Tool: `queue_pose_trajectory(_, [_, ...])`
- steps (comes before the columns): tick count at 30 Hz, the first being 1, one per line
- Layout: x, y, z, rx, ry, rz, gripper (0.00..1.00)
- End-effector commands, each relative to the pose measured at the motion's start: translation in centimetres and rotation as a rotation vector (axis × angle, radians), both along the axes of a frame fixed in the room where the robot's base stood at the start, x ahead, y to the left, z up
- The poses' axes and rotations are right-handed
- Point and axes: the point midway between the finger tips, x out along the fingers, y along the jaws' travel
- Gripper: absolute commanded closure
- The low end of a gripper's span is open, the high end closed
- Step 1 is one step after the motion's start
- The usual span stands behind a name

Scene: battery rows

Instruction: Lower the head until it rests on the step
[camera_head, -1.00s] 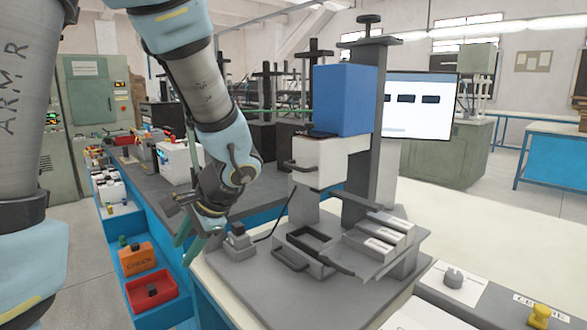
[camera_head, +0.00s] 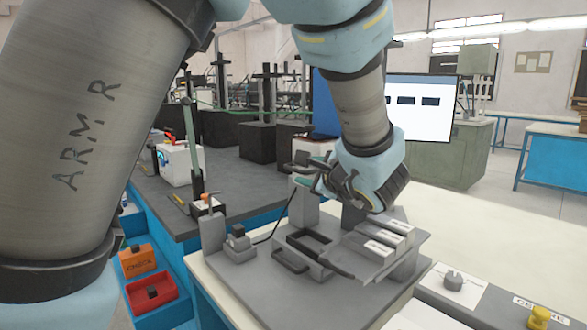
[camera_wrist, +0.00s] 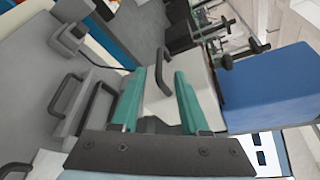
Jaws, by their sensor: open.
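The press head is a white block (camera_head: 303,150) with a blue box (camera_head: 325,112) on top; my arm hides much of both. In the wrist view the white head (camera_wrist: 165,106) carries a black bar handle (camera_wrist: 161,72). My gripper (camera_head: 312,172) is at the head's front, with green fingers. In the wrist view my gripper (camera_wrist: 158,95) is open, with the handle between its fingers; I cannot tell whether they touch it. A grey stepped block with white-topped bars (camera_head: 380,248) stands on the base plate below and to the right, apart from the head.
The grey base plate (camera_head: 250,285) bears a tray with a black loop handle (camera_head: 290,262) and a small grey knob block (camera_head: 239,243). Red (camera_head: 152,293) and orange (camera_head: 139,260) bins sit lower left.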

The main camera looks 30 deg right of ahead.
Motion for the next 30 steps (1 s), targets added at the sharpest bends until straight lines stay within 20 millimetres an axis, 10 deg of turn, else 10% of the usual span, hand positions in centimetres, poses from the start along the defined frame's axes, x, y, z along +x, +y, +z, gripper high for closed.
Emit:
queue_pose_trajectory(12, [6.7, -0.3, -1.4, 0.003, 0.000, 0.003, 0.55])
queue_pose_trajectory(25, [7.6, -0.4, -1.7, -0.001, 0.002, 0.001, 0.55])
queue_pose_trajectory(30, [7.6, -0.4, -1.7, -0.001, 0.002, 0.001, 0.74])
